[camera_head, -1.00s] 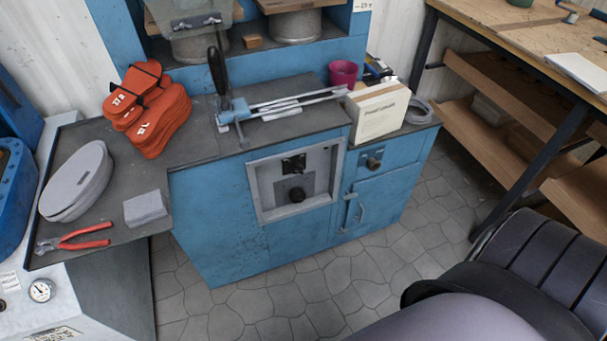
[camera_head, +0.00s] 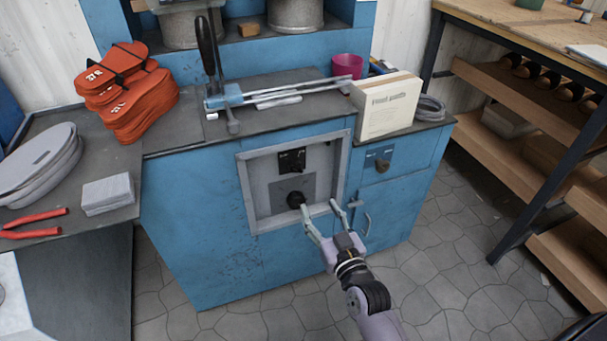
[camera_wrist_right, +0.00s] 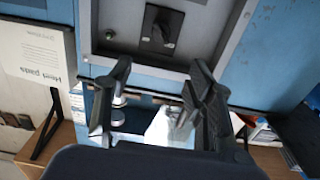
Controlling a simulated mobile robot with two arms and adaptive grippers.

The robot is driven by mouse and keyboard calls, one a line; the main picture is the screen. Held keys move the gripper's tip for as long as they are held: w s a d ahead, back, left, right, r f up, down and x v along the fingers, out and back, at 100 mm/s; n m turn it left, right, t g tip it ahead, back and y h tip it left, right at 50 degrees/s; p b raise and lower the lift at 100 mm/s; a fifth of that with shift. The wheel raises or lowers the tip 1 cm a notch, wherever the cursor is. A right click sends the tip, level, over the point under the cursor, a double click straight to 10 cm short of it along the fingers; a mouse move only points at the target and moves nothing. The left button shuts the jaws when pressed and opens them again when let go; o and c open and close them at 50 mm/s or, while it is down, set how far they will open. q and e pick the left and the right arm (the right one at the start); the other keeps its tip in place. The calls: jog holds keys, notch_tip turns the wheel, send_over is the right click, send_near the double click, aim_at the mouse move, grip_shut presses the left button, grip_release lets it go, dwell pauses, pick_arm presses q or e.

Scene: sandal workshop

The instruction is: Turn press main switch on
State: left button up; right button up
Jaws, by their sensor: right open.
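The press cabinet (camera_head: 205,225) is blue, with a recessed grey panel (camera_head: 258,190) in its front. Which is the main switch is not labelled legibly. My right gripper (camera_head: 319,204) is open and empty in front of the panel's lower right part, its left finger near the knob. In the right wrist view, a black switch (camera_wrist_right: 160,27) shows beyond the open fingers of my right gripper (camera_wrist_right: 158,66), apart from them. My left gripper is not in view.
A pads box (camera_head: 388,112), a pink cup (camera_head: 346,66) and a lever tool (camera_head: 222,95) stand on top. Wooden shelving (camera_head: 520,160) is at right. The floor before the cabinet is clear.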

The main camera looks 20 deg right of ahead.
aim_at(297, 169)
jog(key=w, duration=0.5)
jog(key=w+b, duration=0.1)
jog(key=w, duration=0.4)
jog(key=w+b, duration=0.1)
jog(key=w, duration=0.3)
jog(key=shift+w+a, duration=0.25)
jog(key=shift+w, duration=0.55)
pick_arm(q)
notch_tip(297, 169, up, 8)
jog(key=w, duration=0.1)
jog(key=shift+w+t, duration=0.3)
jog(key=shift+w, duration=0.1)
pick_arm(e)
jog(key=c, duration=1.1)
